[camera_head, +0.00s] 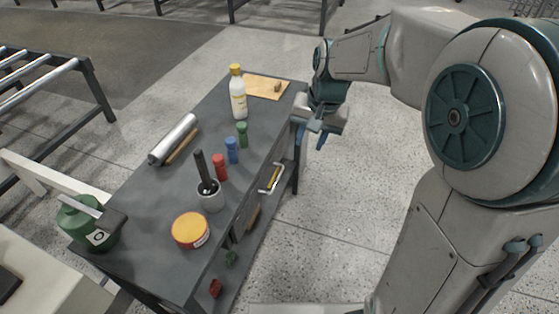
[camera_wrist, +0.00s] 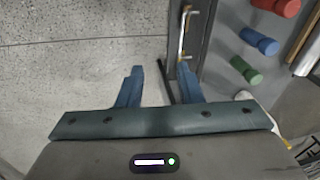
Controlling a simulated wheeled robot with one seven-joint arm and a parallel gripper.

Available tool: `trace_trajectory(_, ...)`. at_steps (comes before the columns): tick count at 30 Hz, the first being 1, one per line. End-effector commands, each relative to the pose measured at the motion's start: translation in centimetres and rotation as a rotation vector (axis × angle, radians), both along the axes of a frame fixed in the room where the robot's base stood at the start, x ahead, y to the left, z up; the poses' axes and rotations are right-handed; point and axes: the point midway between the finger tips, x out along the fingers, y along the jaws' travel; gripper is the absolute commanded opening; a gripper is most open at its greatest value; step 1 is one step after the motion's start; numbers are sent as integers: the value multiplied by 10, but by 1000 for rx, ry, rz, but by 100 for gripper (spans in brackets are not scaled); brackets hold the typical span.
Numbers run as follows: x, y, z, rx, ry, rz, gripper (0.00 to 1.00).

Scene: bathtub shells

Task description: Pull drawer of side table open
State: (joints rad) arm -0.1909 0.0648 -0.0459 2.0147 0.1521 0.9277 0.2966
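The side table (camera_head: 142,205) is dark grey and stands left of my arm in the head view. A silver bar handle (camera_head: 271,178) with yellow at its mount sits on the table's right side, on the drawer. The drawer looks shut, though its front is steeply foreshortened. In the wrist view the handle (camera_wrist: 184,35) is upright at top centre, beyond the fingertips. My gripper (camera_head: 309,139) is beside the table's far right corner, apart from the handle. In the wrist view my gripper (camera_wrist: 159,78) has its two blue fingers spread with nothing between them.
Floor right of the table is clear.

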Motion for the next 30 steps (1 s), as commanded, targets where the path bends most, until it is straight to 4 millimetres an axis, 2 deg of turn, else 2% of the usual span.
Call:
trace_trajectory(1, 16, 11, -28, 8, 18, -13, 33)
trace_trajectory(3, 33, 22, -46, 20, 36, -37, 33)
trace_trajectory(9, 63, 45, -80, 40, 68, -80, 33)
trace_trajectory(17, 71, 53, -101, 45, 78, -95, 33)
trace_trajectory(30, 75, 68, -190, 44, 79, -93, 33)
